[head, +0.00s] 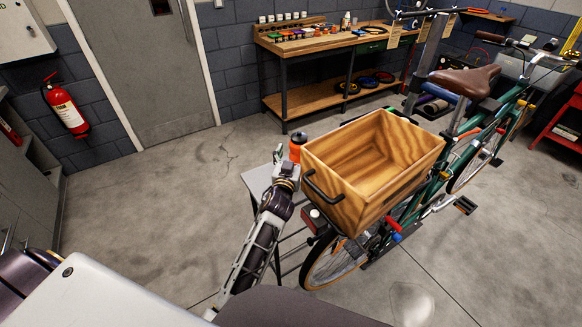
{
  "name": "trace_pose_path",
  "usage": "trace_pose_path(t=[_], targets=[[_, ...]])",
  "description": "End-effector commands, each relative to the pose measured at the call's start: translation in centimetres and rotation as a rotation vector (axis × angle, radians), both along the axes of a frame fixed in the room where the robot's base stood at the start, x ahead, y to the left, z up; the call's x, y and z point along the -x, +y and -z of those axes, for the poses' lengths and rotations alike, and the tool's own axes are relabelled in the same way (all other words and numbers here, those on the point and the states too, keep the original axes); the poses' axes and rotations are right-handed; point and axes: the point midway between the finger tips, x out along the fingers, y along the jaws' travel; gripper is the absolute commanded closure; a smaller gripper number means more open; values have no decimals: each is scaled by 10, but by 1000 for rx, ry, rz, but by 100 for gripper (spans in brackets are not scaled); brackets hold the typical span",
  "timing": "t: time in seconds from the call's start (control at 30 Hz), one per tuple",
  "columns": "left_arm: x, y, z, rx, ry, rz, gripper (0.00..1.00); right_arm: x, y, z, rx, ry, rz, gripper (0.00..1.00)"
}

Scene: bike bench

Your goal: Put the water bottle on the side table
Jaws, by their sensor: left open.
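An orange bottle with a dark cap (296,150), which looks like the water bottle, shows just past my left gripper, beside the wooden crate. Its lower part is hidden by the gripper and the crate. The small side table (256,179) has a light grey top, partly covered by my arm. The bottle appears to be upright over or on that table; its base is not visible. My left gripper (286,163) is open, right at the near side of the bottle; I cannot tell whether it touches. My right gripper is not in view.
The open, empty wooden crate (345,196) sits on the rear of the green bicycle (483,138), close to the right of my left gripper. A workbench (325,44) with small items stands at the back wall. The floor left of the side table is clear.

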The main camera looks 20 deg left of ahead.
Motion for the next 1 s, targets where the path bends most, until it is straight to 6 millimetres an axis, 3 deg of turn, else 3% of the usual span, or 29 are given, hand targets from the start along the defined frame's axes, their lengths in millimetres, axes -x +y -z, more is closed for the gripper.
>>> trace_pose_path(t=[0.6, 1.0], targets=[[50, -6, 1, 1, 1, 0, 17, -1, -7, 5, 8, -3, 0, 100], [58, -7, 0, 0, 0, 0, 17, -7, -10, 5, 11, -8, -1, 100]])
